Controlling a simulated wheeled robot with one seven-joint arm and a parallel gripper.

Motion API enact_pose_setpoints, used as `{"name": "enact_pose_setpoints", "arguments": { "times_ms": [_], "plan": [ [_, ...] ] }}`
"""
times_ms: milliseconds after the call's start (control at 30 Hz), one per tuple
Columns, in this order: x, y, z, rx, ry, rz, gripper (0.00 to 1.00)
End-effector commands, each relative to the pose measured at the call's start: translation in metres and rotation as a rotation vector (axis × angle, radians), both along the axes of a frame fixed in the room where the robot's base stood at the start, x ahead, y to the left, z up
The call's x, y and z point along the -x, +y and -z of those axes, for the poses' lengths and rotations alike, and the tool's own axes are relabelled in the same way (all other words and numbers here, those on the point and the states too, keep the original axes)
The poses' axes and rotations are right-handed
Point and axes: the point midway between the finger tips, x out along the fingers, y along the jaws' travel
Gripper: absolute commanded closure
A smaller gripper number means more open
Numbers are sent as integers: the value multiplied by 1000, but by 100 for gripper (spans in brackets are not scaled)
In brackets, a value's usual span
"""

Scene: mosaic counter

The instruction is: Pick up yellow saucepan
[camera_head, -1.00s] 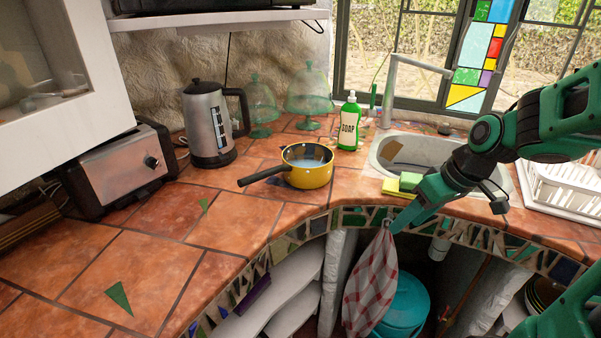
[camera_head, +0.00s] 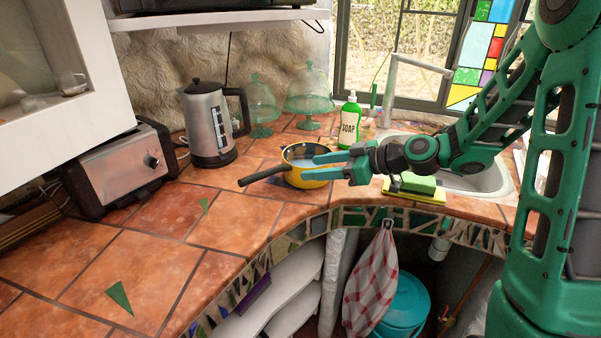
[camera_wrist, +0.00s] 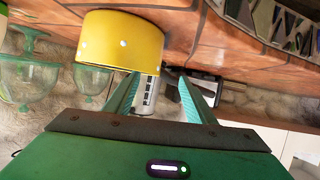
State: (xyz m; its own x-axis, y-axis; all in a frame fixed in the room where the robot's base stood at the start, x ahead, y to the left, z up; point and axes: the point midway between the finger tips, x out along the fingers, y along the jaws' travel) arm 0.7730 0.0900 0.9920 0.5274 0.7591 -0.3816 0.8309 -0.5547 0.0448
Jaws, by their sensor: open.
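The yellow saucepan (camera_head: 302,181) stands upright on the tiled counter, its black handle (camera_head: 264,176) pointing left. In the wrist view the saucepan (camera_wrist: 122,40) appears upside down, just beyond and left of my fingers (camera_wrist: 158,92). Nothing is between the fingers. I cannot tell whether a finger touches the pan.
A green soap bottle (camera_head: 349,122) stands close behind the gripper. A kettle (camera_head: 207,128), a toaster (camera_head: 118,166) and glass stands (camera_head: 308,98) are behind and left. Sponges (camera_head: 413,188) lie by the sink (camera_head: 490,178) under my arm. The counter's left front (camera_head: 150,255) is mostly clear.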

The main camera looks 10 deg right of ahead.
Motion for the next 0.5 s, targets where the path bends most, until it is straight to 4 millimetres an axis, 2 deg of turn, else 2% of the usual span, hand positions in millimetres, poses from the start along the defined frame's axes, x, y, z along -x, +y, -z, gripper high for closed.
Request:
{"name": "enact_pose_setpoints", "arguments": {
  "times_ms": [267,500],
  "plan": [
    [-7,12,6,0,2,0,50],
    [-20,37,19,0,2,-3,50]
  ]
}}
